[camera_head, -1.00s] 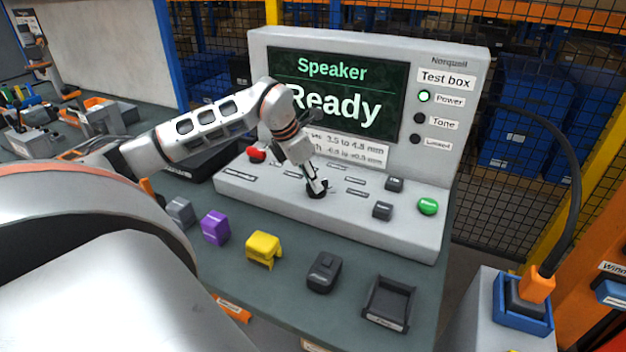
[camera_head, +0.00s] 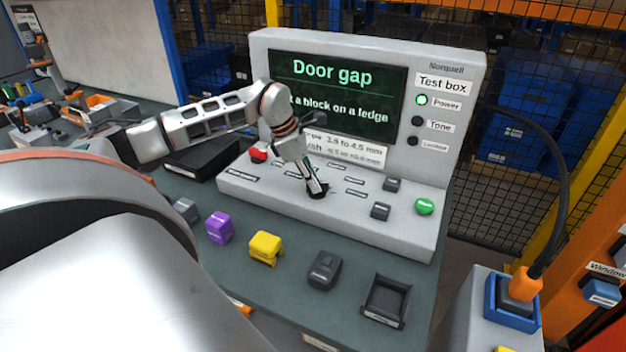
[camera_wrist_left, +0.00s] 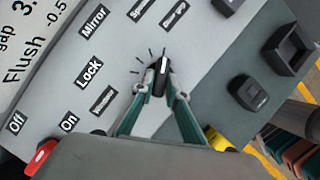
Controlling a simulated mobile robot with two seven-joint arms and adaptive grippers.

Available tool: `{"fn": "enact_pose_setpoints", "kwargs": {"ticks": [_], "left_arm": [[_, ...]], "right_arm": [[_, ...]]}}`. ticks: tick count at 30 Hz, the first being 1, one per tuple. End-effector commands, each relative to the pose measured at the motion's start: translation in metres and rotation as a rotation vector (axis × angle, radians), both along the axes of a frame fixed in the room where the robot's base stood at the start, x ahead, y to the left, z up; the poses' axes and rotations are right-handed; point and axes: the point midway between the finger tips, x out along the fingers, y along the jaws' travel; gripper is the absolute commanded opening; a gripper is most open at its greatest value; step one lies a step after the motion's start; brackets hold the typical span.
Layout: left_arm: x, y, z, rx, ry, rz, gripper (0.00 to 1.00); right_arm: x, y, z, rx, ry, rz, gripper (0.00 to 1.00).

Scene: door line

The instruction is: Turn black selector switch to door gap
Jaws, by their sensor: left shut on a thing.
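The black selector switch (camera_wrist_left: 158,82) sits on the sloped panel of the test box, between the two fingertips in the left wrist view. My left gripper (camera_wrist_left: 160,88) is shut on it; in the head view the gripper (camera_head: 316,190) reaches down to the panel and hides most of the switch. Printed tick marks and labels, among them Mirror, Lock and Speaker, surround the switch in the left wrist view. The test box screen (camera_head: 338,95) reads "Door gap", with a line about a block on a ledge below. My right gripper is not in view.
A red button (camera_head: 258,155), a green button (camera_head: 425,206) and dark buttons sit on the same panel. In front on the bench are a purple block (camera_head: 219,228), a yellow block (camera_head: 265,248), a dark grey device (camera_head: 324,270) and a black tray (camera_head: 372,309).

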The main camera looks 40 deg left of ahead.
Motion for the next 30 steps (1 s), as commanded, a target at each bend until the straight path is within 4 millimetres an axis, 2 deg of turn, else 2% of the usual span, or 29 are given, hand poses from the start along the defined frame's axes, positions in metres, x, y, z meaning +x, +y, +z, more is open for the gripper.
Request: {"fn": "enact_pose_setpoints", "kwargs": {"ticks": [5,6,8,20,25,30], "left_arm": [[0.0,0.0,0.0,0.001,-0.003,-0.001,0.0],[0.0,0.0,0.0,0.001,-0.003,-0.001,0.16],[0.0,0.0,0.0,0.001,-0.002,0.0,0.31],[0.0,0.001,0.003,0.001,-0.001,0.001,0.31],[-0.006,0.007,0.023,0.004,-0.004,0.001,0.31],[-0.016,0.017,0.056,0.004,-0.005,0.001,0.31]], "right_arm": [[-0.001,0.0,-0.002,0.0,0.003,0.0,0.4],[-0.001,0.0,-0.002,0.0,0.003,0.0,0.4],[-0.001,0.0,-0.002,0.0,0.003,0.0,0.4],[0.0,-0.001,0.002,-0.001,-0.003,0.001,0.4],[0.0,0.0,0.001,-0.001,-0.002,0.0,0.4],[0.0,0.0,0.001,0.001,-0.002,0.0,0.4]]}}
